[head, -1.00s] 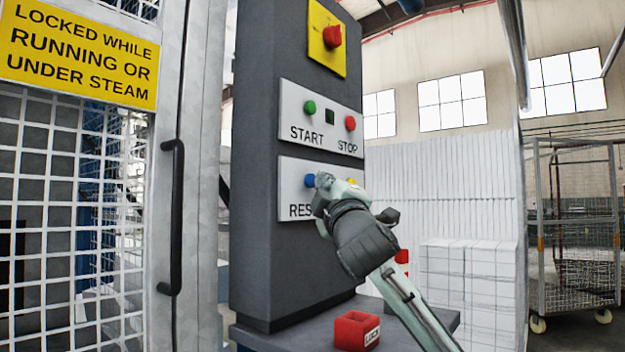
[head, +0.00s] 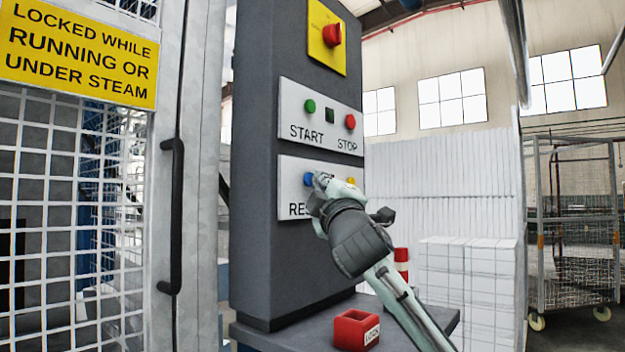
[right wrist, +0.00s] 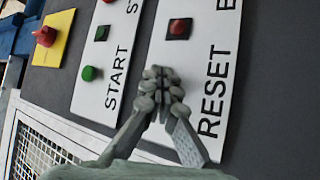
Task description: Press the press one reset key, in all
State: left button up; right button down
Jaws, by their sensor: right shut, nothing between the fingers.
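The dark grey control column (head: 285,240) carries a lower white panel (head: 290,208) whose lettering, partly covered in the head view, reads RESET in the right wrist view (right wrist: 212,95). A blue key (head: 308,180) sits at the panel's left and a yellow key (head: 351,181) at its right. My right gripper (head: 321,179) is shut and empty, its fingertips just right of the blue key in the head view. In the right wrist view the shut fingertips (right wrist: 160,85) lie over the panel and the blue key is hidden. I cannot tell whether they touch it. My left gripper is not in view.
Above are a green START key (head: 310,106), a red STOP key (head: 350,121) and a red knob (head: 332,35) on yellow. A mesh gate (head: 90,200) with a black handle stands at left. A red box (head: 355,331) sits on the shelf below.

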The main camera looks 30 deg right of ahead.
dwell(0.5)
jog(key=shift+s+d, duration=0.25)
jog(key=shift+s, duration=0.5)
jog(key=shift+s+d, duration=0.1)
jog(key=s, duration=0.1)
jog(key=s+d, duration=0.1)
jog(key=s, duration=0.2)
jog(key=shift+s+d+b, duration=0.2)
jog(key=shift+d+b, duration=0.15)
jog(key=shift+d, duration=0.05)
dwell(0.4)
